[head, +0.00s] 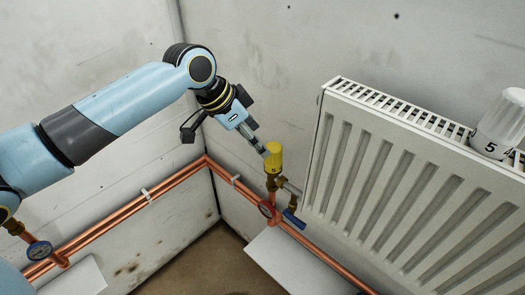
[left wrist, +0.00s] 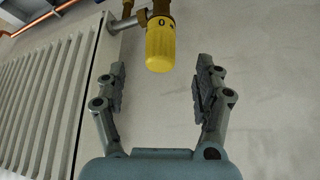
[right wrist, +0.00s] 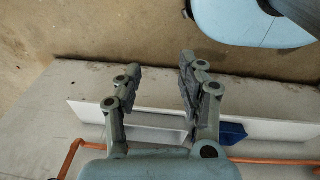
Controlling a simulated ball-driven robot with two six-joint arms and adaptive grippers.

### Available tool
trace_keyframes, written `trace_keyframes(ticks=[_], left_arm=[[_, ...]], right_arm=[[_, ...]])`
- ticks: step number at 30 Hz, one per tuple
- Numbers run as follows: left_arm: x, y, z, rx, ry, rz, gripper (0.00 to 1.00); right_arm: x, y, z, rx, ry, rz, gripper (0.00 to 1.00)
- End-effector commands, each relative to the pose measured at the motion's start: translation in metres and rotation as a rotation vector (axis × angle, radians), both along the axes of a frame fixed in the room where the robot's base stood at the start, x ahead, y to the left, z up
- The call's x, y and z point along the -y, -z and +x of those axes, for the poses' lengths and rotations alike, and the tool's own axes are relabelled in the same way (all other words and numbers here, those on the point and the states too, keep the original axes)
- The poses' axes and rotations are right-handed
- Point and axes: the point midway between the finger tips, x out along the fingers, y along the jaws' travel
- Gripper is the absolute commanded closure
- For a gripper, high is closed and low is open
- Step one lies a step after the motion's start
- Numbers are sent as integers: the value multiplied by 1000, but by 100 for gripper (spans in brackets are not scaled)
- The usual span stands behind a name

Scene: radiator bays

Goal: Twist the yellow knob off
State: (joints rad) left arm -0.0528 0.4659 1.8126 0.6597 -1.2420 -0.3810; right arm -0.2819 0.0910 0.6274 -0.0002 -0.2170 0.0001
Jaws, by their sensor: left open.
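The yellow knob (head: 273,157) sits upright on a brass valve (head: 272,183) beside the left end of the radiator. My left gripper (head: 262,150) reaches it from the upper left, with its fingers close to the knob. In the left wrist view the yellow knob (left wrist: 160,45) shows between and beyond the two open fingertips of the left gripper (left wrist: 160,80). The fingers stand apart from it on both sides. My right gripper (right wrist: 155,75) shows only in the right wrist view. Its fingers are apart with nothing between them.
A white radiator (head: 400,190) fills the right side. A white knob (head: 500,125) marked with numbers stands at its top right. Copper pipes (head: 130,208) run along the walls. White ledges (head: 290,262) lie low.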

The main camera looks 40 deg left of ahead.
Motion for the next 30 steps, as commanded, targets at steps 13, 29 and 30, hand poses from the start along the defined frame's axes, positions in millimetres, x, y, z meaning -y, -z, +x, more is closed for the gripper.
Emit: trace_keyframes(ticks=[13,29,30], left_arm=[[19,67,34,-5,-3,-3,31],[23,88,45,-3,-3,0,31],[23,88,45,-3,-3,0,35]], right_arm=[[-11,3,-29,-42,6,12,60],[-4,3,-19,-27,3,5,60],[-6,3,-21,-29,3,6,60]])
